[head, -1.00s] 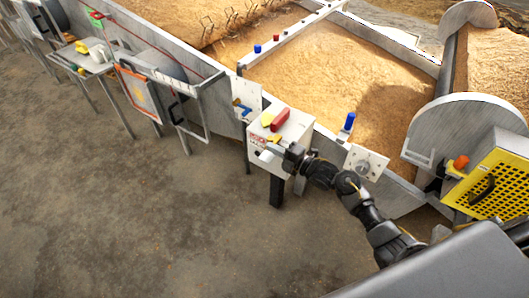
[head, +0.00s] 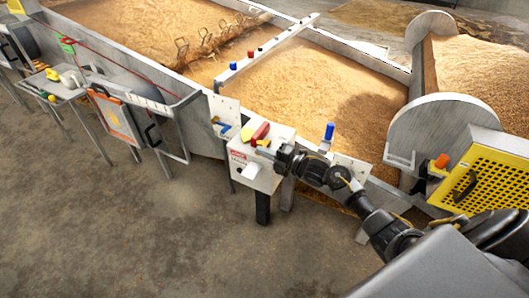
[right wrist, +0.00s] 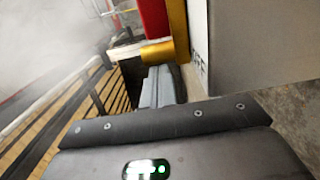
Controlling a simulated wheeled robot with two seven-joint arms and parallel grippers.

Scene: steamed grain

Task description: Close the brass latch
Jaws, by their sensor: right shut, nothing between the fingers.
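The brass latch (head: 263,143) is a small gold piece beside a red block (head: 260,132) on the white box (head: 252,172). In the right wrist view a brass piece (right wrist: 179,28) with a bent foot stands against the white box wall, close beyond my fingers. My right gripper (head: 262,151) is at the right end of the box top, by the latch. Its fingers, also in the right wrist view (right wrist: 160,84), are shut and empty. Whether they touch the brass is unclear. My left gripper is out of view.
A yellow piece (head: 246,135) lies left of the red block. A blue handle (head: 329,131) stands on the trough rim behind my arm. A yellow perforated guard (head: 486,172) is at the right. The floor (head: 120,220) in front is clear.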

